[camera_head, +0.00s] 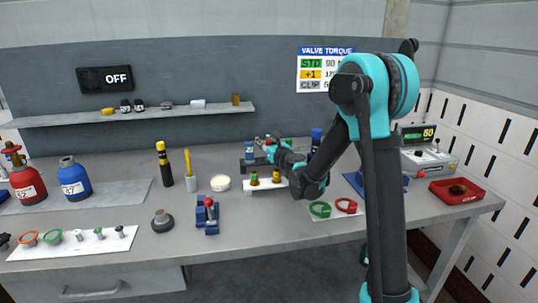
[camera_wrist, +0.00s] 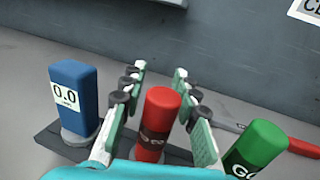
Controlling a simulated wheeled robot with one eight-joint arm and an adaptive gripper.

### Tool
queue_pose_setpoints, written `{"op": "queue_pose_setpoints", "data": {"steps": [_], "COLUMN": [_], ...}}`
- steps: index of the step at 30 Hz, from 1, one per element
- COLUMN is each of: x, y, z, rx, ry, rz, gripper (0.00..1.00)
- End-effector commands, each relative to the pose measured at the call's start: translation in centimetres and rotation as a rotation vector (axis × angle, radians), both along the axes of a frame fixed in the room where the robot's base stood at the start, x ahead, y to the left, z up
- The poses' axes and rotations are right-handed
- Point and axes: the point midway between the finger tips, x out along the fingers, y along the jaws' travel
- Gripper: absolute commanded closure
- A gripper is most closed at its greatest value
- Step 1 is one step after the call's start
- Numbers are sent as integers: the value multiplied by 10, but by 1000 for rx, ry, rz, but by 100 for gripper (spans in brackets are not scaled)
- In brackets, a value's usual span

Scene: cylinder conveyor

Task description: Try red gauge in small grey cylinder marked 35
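The red gauge (camera_wrist: 158,122) stands upright in a dark rack (camera_wrist: 62,141) in the wrist view. My gripper (camera_wrist: 160,78) is open, with one finger on each side of the red gauge and gaps showing between. In the head view my gripper (camera_head: 268,148) reaches over the bench to the rack, largely hiding the gauge. A blue gauge (camera_wrist: 74,98) reading 0.0 stands to the left, and a green gauge (camera_wrist: 258,148) to the right. Small grey pieces (camera_head: 99,233) stand on a white mat (camera_head: 60,249) at the front left; no 35 is readable on them.
A white stand (camera_head: 255,185) with small pieces sits below my gripper. A blue clamp (camera_head: 207,216) stands front centre. Red (camera_head: 28,185) and blue (camera_head: 72,180) bottles stand at the left. Green (camera_head: 320,209) and red (camera_head: 346,205) rings lie near my arm. A red tray (camera_head: 458,191) is far right.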

Motion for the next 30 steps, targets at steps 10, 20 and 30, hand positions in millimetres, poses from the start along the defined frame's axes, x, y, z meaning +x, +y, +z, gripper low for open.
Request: {"op": "queue_pose_setpoints", "data": {"steps": [10, 20, 30], "x": [0, 0, 0], "y": [0, 0, 0], "z": [0, 0, 21], "rx": [0, 0, 0], "ry": [0, 0, 0], "rz": [0, 0, 0], "gripper": [100, 100, 100]}}
